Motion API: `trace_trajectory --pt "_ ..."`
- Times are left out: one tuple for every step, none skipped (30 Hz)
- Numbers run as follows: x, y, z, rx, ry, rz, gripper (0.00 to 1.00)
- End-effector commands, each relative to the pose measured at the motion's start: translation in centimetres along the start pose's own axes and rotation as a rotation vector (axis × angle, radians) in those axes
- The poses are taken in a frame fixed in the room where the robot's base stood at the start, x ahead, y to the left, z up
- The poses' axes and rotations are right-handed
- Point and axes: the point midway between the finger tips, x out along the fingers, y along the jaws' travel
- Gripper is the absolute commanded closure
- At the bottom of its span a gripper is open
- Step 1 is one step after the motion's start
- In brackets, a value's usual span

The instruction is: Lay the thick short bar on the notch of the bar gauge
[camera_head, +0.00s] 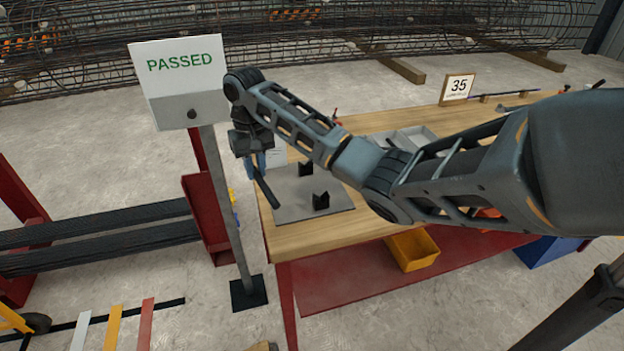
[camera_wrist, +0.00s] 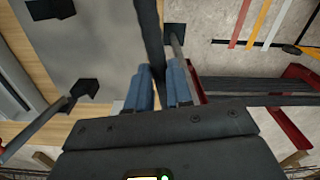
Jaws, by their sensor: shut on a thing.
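My gripper (camera_head: 257,164) is at the left end of the wooden table, beside the gauge plate. Its blue fingers, also seen in the wrist view (camera_wrist: 159,84), are shut on a thick dark bar (camera_head: 268,192). The bar slants down to the right in the head view; in the wrist view the bar (camera_wrist: 149,38) runs up from between the fingers. The bar gauge is a grey plate (camera_head: 285,208) with two black notched blocks, a far one (camera_head: 306,168) and a near one (camera_head: 320,201). The bar looks apart from both blocks. Its height above the plate is unclear.
A PASSED sign (camera_head: 180,75) on a grey post (camera_head: 228,200) stands just left of the table. A grey tray (camera_head: 410,138) and a 35 card (camera_head: 457,88) are farther along the table (camera_head: 375,226). A rack of long bars (camera_head: 110,240) is left.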

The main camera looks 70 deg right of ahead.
Motion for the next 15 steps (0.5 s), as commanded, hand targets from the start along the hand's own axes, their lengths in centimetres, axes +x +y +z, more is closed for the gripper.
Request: trace_trajectory --pt "-2.0 2.3 -0.5 0.032 0.008 0.003 1.0" --pt "-2.7 3.3 -0.6 0.046 0.007 0.003 1.0" --pt "-3.6 4.7 -0.6 0.066 0.006 0.004 1.0" --pt "-4.3 5.7 -0.7 0.08 0.007 0.004 1.0" --pt "-4.8 6.7 -0.7 0.093 0.006 0.004 1.0" --pt "-5.4 8.1 -0.6 0.113 0.005 0.006 1.0" --pt "-5.7 9.1 -0.5 0.126 0.005 0.006 1.0" --pt "-5.8 10.0 -0.4 0.138 0.005 0.006 1.0" --pt "-5.8 11.2 -0.2 0.156 0.004 0.008 1.0" --pt "-5.6 11.9 0.0 0.165 0.001 0.008 1.0" --pt "-5.5 12.4 0.1 0.171 0.001 0.008 1.0" --pt "-5.4 12.9 0.2 0.178 0.0 0.008 1.0" --pt "-5.2 13.3 0.3 0.183 0.0 0.008 1.0" --pt "-5.0 13.5 0.4 0.187 0.0 0.008 1.0" --pt "-4.8 13.9 0.5 0.193 -0.001 0.008 1.0"
